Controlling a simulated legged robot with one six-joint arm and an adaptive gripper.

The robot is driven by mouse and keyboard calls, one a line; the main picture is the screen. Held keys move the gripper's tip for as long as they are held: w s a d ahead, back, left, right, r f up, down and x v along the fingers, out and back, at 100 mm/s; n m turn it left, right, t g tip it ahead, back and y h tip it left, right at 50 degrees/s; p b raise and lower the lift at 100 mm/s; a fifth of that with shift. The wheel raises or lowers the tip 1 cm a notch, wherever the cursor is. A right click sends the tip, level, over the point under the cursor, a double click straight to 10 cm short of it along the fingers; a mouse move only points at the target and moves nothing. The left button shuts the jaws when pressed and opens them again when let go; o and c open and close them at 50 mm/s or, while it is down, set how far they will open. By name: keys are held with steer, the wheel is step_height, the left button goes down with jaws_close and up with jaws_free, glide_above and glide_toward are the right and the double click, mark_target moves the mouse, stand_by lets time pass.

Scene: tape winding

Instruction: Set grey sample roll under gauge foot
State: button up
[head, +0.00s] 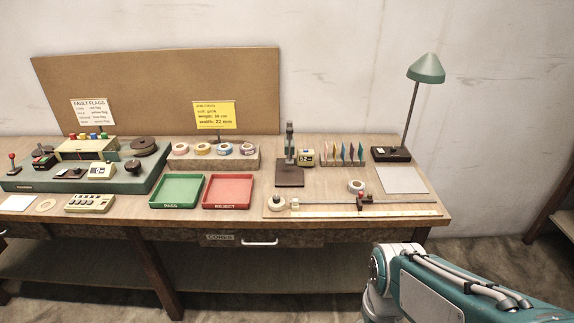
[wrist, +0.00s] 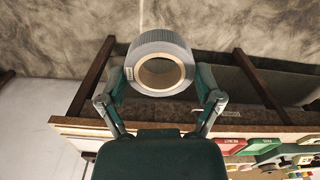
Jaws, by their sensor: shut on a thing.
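My gripper (wrist: 162,84) is shut on a grey roll (wrist: 160,46) with a tan core, its fingers on either side of it, in the wrist view. The roll's open face is turned to the camera, and it is held clear of the bench. The gauge (head: 289,142) stands upright at the middle right of the bench in the head view, on a dark base plate (head: 289,177). Its foot is too small to make out clearly. A small yellowish readout box (head: 306,157) sits beside it. My gripper and the held roll are outside the head view.
Green (head: 177,205) and red (head: 228,206) trays lie left of the gauge. A rack of several tape rolls (head: 215,163) stands behind them. Coloured flags (head: 343,154), a loose roll (head: 356,186), a measuring rail (head: 330,202) and a lamp (head: 426,70) are to the right.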

steer(key=w+f+m, duration=0.1)
steer(key=w+f, duration=0.6)
steer(key=w, duration=0.6)
steer(key=w+f, duration=0.8)
steer(key=w, duration=0.5)
steer(key=shift+w+m, duration=0.4)
